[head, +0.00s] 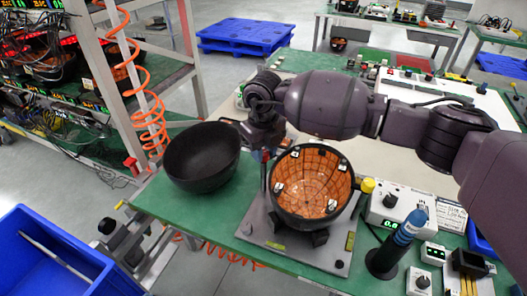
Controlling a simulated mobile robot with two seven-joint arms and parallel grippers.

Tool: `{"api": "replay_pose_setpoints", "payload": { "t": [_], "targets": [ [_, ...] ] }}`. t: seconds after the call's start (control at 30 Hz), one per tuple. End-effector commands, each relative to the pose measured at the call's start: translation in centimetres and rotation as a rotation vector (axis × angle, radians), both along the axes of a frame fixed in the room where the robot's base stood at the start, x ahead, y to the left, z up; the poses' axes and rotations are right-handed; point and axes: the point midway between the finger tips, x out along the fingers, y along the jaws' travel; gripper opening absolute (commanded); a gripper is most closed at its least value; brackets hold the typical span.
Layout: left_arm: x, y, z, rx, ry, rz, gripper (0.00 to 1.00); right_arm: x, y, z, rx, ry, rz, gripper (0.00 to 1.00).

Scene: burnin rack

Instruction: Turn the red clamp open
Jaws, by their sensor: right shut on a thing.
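My right gripper (264,151) reaches in from the right and points down at the back left of the test fixture. It is shut on the red clamp (264,157), of which only a small red part shows below the wrist; the fingers and the rest of the clamp are mostly hidden. The fixture has a grey base plate (267,237) on the green table. A dark bowl-shaped shell (312,182) with an orange gridded inside and several small white pieces sits in it, tilted. My left gripper is not in view.
An empty black bowl (202,158) stands close left of the gripper. A control box (398,205) and a blue-handled tool (405,232) stand right of the fixture. A rack with an orange coiled hose (147,105) is at left, a blue bin (55,258) at lower left.

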Motion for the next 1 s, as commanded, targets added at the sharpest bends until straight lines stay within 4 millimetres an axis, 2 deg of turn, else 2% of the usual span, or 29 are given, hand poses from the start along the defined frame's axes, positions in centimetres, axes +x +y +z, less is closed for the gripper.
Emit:
{"api": "replay_pose_setpoints", "payload": {
  "t": [0.23,0.5,0.73,1.0],
  "targets": [
    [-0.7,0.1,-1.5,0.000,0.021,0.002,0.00,0.1,0.0,-0.1,0.000,-0.001,0.221,0.07],
    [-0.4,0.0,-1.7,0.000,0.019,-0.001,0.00,0.1,0.0,0.0,0.001,-0.003,0.405,0.07],
    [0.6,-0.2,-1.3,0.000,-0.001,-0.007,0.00,0.1,0.0,0.1,0.001,-0.003,0.492,0.07],
    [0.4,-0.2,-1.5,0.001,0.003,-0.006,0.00,0.1,0.0,0.2,0.002,-0.004,0.526,0.07]
  ]
}}
